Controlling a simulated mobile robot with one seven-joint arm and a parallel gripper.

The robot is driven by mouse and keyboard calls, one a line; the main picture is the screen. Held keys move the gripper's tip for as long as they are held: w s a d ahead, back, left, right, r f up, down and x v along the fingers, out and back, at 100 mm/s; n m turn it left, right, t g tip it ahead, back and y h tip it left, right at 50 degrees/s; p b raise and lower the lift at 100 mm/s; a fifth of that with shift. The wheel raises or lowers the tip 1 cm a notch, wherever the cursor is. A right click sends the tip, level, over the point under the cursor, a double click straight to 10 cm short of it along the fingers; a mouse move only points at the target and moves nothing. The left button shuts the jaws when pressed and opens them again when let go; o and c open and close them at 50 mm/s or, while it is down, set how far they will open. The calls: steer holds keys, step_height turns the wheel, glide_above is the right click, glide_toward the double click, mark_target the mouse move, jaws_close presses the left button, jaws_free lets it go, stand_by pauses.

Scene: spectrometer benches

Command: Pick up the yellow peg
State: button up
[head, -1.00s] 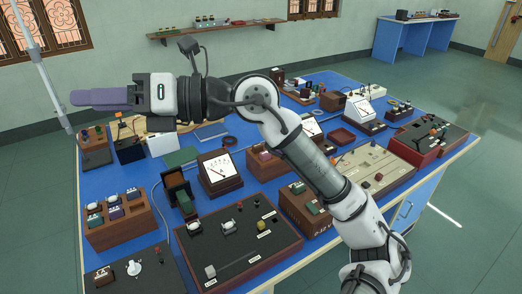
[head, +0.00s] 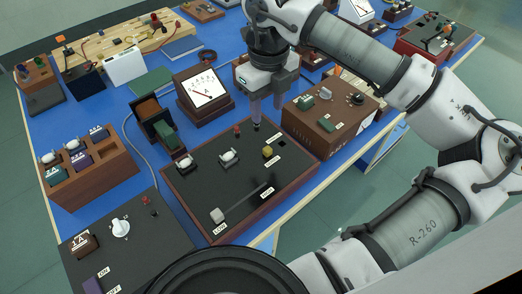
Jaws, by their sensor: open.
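In the head view the yellow peg (head: 266,151) is a small yellow block. It stands in the right part of a black-topped panel (head: 195,187) with a brown wooden frame. My gripper (head: 267,117) points down over the back edge of this panel, with its two fingers apart and nothing seen between them. The fingertips show just above and behind the yellow peg in the picture, apart from it. The peg is not covered by the gripper.
A red peg (head: 237,130), two white-topped parts and a slider knob (head: 217,214) share the panel. A brown box (head: 328,112) stands close on the gripper's right, and a meter (head: 203,96) on its left. A wooden block with several pieces (head: 97,181) is at left.

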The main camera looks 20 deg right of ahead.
steer(key=p, duration=0.2)
glide_above(267, 148)
step_height(267, 148, down, 8)
steer(key=shift+w+r, duration=0.15)
steer(key=shift+r, duration=0.05)
steer(key=shift+f+p, duration=0.3)
steer(key=shift+f, duration=0.25)
steer(key=f+p, duration=0.1)
steer(key=f, duration=0.3)
steer(key=shift+s+f, duration=0.1)
steer(key=shift+s, duration=0.1)
jaws_close()
